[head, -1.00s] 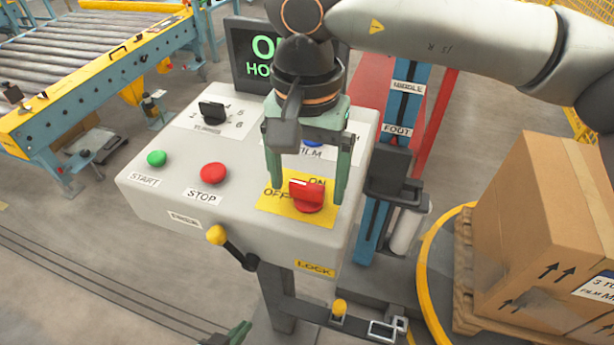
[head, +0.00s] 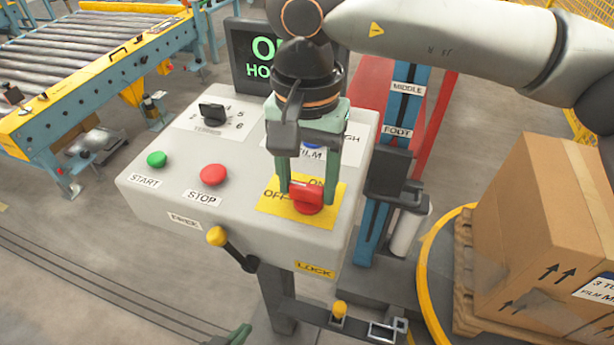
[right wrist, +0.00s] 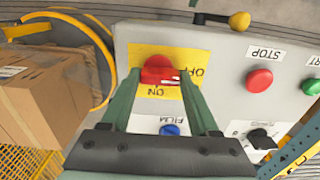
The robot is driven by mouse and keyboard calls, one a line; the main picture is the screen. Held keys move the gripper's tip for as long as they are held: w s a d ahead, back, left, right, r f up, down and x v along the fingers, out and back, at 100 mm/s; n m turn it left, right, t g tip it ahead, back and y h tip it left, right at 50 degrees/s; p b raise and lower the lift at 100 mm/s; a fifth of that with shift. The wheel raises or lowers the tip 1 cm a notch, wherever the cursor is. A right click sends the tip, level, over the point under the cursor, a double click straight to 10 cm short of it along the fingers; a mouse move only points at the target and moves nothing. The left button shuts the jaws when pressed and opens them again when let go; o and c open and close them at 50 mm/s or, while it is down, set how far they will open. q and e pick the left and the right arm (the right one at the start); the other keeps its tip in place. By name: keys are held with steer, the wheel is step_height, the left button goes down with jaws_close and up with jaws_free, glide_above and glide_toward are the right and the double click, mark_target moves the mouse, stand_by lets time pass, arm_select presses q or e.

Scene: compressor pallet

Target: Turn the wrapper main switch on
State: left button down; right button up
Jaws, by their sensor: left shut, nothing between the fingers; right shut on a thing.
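The wrapper main switch is a red knob (head: 307,203) on a yellow plate (head: 268,209) marked OFF and ON, on the sloping control box. In the right wrist view the knob (right wrist: 156,68) has a white mark that points toward the OFF side. My right gripper (head: 306,192) comes down from above and is shut on the knob, one finger on each side. The fingers hide part of the ON label in the head view. A green tip of my left gripper (head: 239,334) shows at the bottom edge, low beside the box and away from the switch.
The box (head: 150,200) also carries a green START button (head: 157,160), a red STOP button (head: 213,174), a black selector (head: 212,111) and a blue FILM button (right wrist: 169,130). A yellow-knobbed lever (head: 217,236) sticks out in front. Boxes on a pallet (head: 540,220) stand right.

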steer(key=shift+m, duration=0.4)
steer(key=shift+m+b, duration=0.7)
steer(key=shift+m, duration=0.8)
steer(key=m+b, duration=0.1)
steer(key=m, duration=0.3)
steer(key=shift+w+m, duration=0.1)
steer(key=shift+m, duration=0.2)
steer(key=m, duration=0.2)
steer(key=shift+m+b, duration=0.3)
steer(key=shift+b, duration=0.1)
steer(key=m, duration=0.2)
steer(key=shift+d+m+b, duration=0.1)
steer(key=shift+m+b, duration=0.2)
steer(key=shift+m, duration=0.1)
arm_select(q)
step_height(320, 180, down, 3)
steer(key=shift+f+b, duration=0.1)
steer(key=shift+b, duration=0.3)
arm_select(e)
steer(key=m, duration=0.4)
arm_select(q)
steer(key=shift+a, duration=0.1)
arm_select(e)
steer(key=shift+r, duration=0.1)
steer(key=o, duration=1.3)
